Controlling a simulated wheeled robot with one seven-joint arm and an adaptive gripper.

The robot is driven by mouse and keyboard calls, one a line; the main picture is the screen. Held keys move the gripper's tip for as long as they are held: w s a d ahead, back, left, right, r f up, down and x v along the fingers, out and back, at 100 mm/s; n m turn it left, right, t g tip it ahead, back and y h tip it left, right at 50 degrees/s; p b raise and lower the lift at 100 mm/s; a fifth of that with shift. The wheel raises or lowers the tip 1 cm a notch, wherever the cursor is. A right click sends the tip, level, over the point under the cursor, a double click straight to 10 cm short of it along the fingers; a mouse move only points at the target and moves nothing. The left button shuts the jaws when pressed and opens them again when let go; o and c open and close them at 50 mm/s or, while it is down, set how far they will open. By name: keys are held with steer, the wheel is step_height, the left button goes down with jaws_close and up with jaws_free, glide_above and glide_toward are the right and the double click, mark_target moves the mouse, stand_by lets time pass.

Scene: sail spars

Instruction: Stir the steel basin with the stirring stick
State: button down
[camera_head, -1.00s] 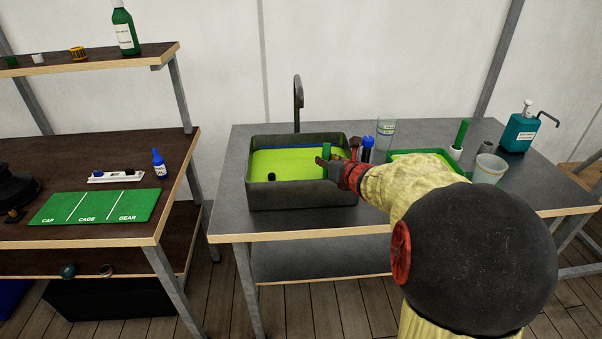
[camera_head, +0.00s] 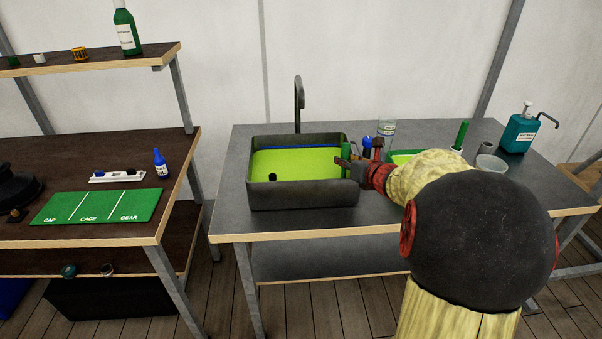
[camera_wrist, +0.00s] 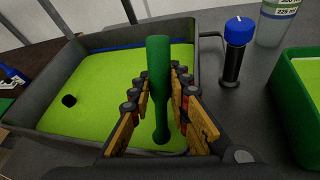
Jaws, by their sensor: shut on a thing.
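The steel basin (camera_head: 300,196) is a dark grey open box on the metal table, holding lime-green contents and a small black piece. It also fills the left of the wrist view (camera_wrist: 36,112). My gripper (camera_head: 346,164) is at the basin's right side. Its fingers (camera_wrist: 160,100) are shut on the green stirring stick (camera_wrist: 158,75), which stands roughly upright between them. In the head view the stick (camera_head: 345,155) shows against the basin's right wall. I cannot tell whether its lower end is in the contents.
A blue-capped dark bottle (camera_wrist: 232,55) and a clear measuring cup (camera_head: 387,129) stand right of the basin. A green tray (camera_wrist: 300,70) lies farther right. Another green stick (camera_head: 461,135) and a teal pump bottle (camera_head: 518,132) are beyond. A tap (camera_head: 298,95) rises behind the basin.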

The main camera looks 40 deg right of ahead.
steer(key=w+d, duration=0.4)
steer(key=shift+w+d+f+b, duration=0.15)
steer(key=shift+w+f+b, duration=0.15)
steer(key=shift+f, duration=0.1)
stand_by(0.4)
steer(key=shift+w, duration=0.1)
steer(key=shift+w+a+f, duration=0.2)
steer(key=shift+w+a, duration=0.45)
steer(key=shift+w, duration=0.35)
steer(key=s+a+r, duration=0.1)
steer(key=s+a, duration=0.2)
steer(key=a, duration=0.4)
steer(key=shift+s+a, duration=0.3)
